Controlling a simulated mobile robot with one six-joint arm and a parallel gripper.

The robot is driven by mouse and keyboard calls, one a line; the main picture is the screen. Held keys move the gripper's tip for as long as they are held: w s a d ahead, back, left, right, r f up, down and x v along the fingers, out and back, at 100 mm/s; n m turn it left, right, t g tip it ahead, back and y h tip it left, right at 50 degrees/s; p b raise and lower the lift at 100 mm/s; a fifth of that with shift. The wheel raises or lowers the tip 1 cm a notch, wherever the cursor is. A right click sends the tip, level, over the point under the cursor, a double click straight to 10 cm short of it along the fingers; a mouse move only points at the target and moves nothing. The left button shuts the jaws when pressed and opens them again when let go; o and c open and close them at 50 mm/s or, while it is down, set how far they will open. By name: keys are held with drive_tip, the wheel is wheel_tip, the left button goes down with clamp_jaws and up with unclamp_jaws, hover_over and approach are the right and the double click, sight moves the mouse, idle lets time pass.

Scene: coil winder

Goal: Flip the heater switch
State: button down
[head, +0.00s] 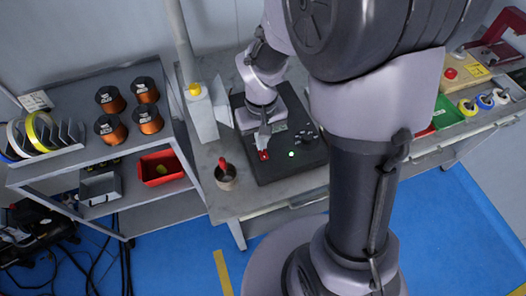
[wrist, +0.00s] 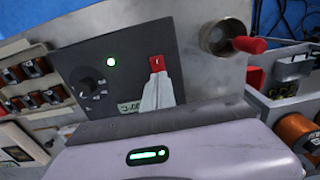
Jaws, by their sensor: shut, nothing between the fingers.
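The heater switch is a small red rocker (head: 264,155) on a dark control panel (head: 285,172) on the bench; the red switch also shows in the wrist view (wrist: 157,63). My gripper (head: 262,140) is shut and empty, its fingertips right at the switch. In the wrist view the pale fingertips (wrist: 157,80) overlap the lower part of the red rocker, and I cannot tell whether they touch it. A green light (head: 291,154) glows beside the switch, and a black knob (head: 306,137) is farther right on the panel.
Copper wire spools (head: 109,99) sit on the left shelf above a red bin (head: 160,168). A green tray (head: 447,112) lies right.

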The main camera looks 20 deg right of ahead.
drive_tip(key=shift+f+b, duration=0.55)
drive_tip(key=shift+f, duration=0.2)
drive_tip(key=shift+r, duration=0.15)
wheel_tip(320, 180, up, 7)
drive_tip(key=p, duration=0.6)
wheel_tip(320, 180, up, 7)
drive_tip(key=m+t, duration=0.1)
drive_tip(key=t, duration=0.1)
hover_over(261, 157)
drive_tip(key=s+a+r+m+t+y+b, duration=0.1)
drive_tip(key=s+a+r+m+t+y, duration=0.1)
drive_tip(key=s+r, duration=0.7)
drive_tip(key=shift+s+a+r+m+t, duration=0.45)
drive_tip(key=shift+s+m+t, duration=0.25)
drive_tip(key=shift+s+t, duration=0.2)
